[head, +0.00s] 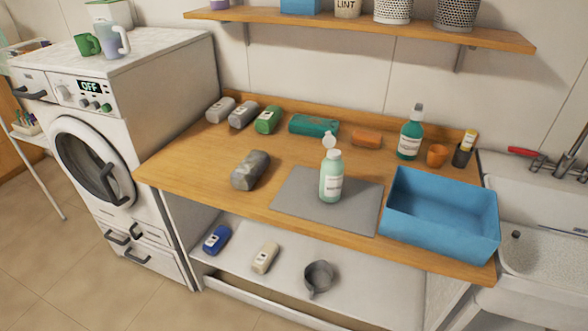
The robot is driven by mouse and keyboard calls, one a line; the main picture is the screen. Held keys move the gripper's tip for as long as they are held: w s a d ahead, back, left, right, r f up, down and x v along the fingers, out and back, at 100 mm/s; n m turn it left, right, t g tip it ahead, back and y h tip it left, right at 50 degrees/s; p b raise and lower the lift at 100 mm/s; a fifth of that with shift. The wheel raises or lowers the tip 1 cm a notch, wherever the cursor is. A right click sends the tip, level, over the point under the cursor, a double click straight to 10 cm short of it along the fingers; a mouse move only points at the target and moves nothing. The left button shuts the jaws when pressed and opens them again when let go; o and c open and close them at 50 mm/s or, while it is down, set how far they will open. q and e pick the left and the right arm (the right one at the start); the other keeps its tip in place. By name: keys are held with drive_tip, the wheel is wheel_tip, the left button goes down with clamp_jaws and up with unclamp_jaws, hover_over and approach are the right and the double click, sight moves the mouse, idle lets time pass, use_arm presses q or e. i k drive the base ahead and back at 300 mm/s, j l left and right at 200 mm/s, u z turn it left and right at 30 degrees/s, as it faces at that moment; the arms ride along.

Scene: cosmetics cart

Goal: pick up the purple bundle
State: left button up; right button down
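I see no bundle that is clearly purple in the head view. A dark grey mottled bundle (251,170) lies near the front left of the wooden counter (185,163). At the back left lie a light grey bundle (220,110), a darker grey bundle (243,115) and a green bundle (268,120). A small purple item (220,4) on the wall shelf is cut off by the top edge. Neither gripper is in view.
A blue bin (440,233) is at the right, beside the sink (545,255). A green bottle (410,138) and orange cup (437,155) stand behind. The counter's front left is clear.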

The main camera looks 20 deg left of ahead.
sight(244, 178)
drive_tip(key=z, duration=1.3)
drive_tip(key=u, duration=2.1)
drive_tip(key=i+j+z, duration=0.1)
drive_tip(key=i+j, duration=0.15)
drive_tip(key=j, duration=0.3)
drive_tip(key=z, duration=0.05)
